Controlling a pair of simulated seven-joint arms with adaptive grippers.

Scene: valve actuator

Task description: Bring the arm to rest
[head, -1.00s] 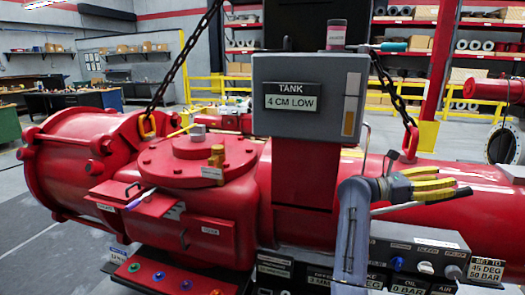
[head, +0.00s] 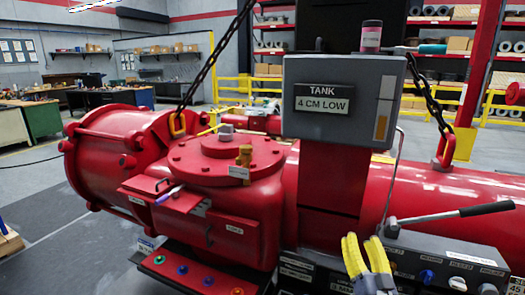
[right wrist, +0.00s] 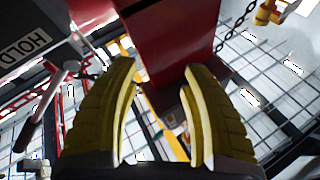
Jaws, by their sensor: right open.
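My right gripper (head: 364,246) stands at the bottom of the head view, in front of the control box, with its yellow fingers pointing up and apart. In the right wrist view the two ribbed fingers (right wrist: 158,75) are spread with nothing between them. A red post shows beyond the fingertips there. The red valve actuator (head: 225,205) fills the middle of the head view. A lever with a black handle (head: 487,209) rises from the grey control box (head: 440,258), to the right of my gripper and apart from it. My left gripper is in neither view.
The grey tank panel (head: 335,105) reads "4 CM LOW"; a pink-labelled jar (head: 371,37) stands on it. Chains (head: 212,60) hang to the actuator on both sides. A row of coloured buttons (head: 182,269) is at the front. The floor at left is open.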

